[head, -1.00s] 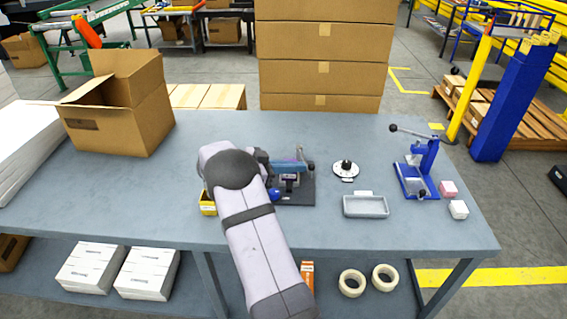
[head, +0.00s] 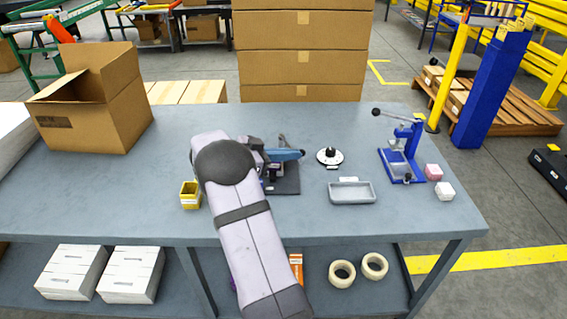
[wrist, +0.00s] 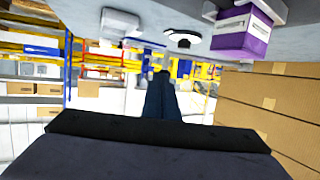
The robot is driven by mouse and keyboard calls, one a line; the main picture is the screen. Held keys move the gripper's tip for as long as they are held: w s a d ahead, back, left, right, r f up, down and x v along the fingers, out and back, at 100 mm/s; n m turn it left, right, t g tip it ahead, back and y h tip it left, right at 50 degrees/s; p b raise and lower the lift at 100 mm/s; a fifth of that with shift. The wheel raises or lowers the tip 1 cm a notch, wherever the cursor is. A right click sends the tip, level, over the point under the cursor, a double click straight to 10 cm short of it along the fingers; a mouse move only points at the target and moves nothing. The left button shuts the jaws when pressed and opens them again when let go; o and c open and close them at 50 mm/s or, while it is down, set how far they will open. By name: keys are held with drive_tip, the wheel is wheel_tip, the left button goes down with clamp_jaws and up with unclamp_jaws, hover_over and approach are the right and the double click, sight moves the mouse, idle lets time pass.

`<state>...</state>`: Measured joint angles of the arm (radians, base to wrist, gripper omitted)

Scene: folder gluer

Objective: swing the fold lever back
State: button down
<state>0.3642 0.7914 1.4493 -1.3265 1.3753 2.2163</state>
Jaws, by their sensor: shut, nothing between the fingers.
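The folding fixture (head: 287,187) stands on a dark base plate near the middle of the bench in the head view. My gripper (head: 257,157) is at the fixture's left and rear side, close to the blue bar. My forearm hides much of it, and I cannot tell whether they touch. The jaws are shut and empty. In the wrist view, a dark blue bar (wrist: 163,100) rises behind my gripper's dark body, and a purple box with a white label (wrist: 240,32) shows upper right.
A white disc with a black knob (head: 330,157) and a grey tray (head: 351,193) lie right of the fixture. A blue lever press (head: 402,160) stands farther right, beside pink and white blocks. A yellow bin (head: 190,195) is left of my arm. An open carton (head: 95,115) stands at left.

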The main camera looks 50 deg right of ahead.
drive_tip(key=s+d+b, duration=0.1)
drive_tip(key=b, duration=0.1)
drive_tip(key=s+d+b, duration=0.1)
drive_tip(key=d+b, duration=0.1)
drive_tip(key=b, duration=0.1)
drive_tip(key=shift+r, duration=0.1)
drive_tip(key=shift+d, duration=0.1)
drive_tip(key=shift+b, duration=0.3)
drive_tip(key=a+r+b, duration=0.4)
drive_tip(key=a, duration=0.9)
drive_tip(key=shift+a, duration=0.35)
